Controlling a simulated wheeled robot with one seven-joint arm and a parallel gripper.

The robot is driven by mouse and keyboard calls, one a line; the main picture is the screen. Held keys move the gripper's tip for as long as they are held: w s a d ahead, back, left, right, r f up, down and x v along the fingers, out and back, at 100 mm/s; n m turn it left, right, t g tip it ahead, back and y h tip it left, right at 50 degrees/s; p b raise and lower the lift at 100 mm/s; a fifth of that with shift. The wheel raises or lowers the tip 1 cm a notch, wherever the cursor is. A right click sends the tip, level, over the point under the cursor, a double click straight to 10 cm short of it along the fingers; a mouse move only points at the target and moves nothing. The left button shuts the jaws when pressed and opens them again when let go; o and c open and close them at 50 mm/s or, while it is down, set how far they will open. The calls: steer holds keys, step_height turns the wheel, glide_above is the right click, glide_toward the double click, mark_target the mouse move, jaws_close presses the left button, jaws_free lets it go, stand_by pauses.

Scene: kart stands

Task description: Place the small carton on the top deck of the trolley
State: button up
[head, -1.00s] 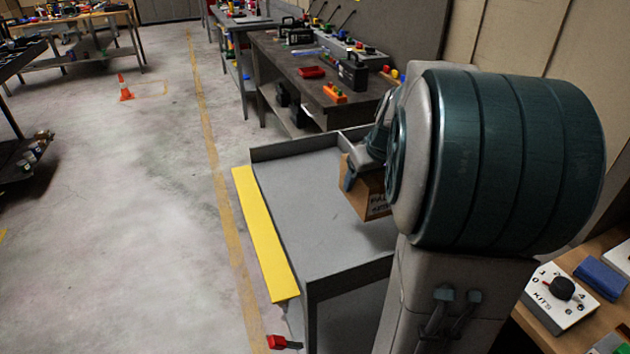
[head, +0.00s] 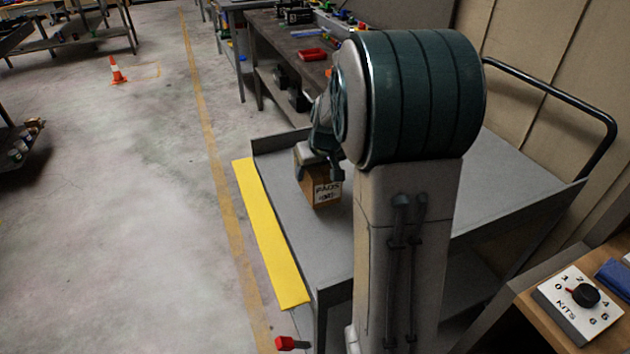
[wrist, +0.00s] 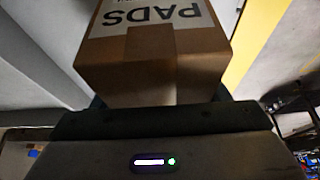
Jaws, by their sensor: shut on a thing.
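The small carton (head: 321,190) is a brown box with a white label reading "PADS". My gripper (head: 322,168) is shut on it from above, over the trolley's grey top deck (head: 310,240), towards its yellow-edged side. I cannot tell whether the carton touches the deck. In the wrist view the carton (wrist: 155,55) fills the upper middle, held in front of my gripper, with tape down its side. The fingertips are mostly hidden behind it. My arm hides the middle of the deck.
A yellow strip (head: 270,235) runs along the deck's left side. The trolley's black handle (head: 560,88) rises at the right. A dark workbench (head: 285,50) with loose items stands behind. The deck's front left is bare.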

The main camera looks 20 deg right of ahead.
steer(key=shift+w+a+f, duration=0.25)
steer(key=shift+f, duration=1.9)
steer(key=shift+f, duration=0.1)
steer(key=shift+f+b, duration=0.1)
steer(key=shift+b, duration=0.3)
steer(key=o, duration=1.3)
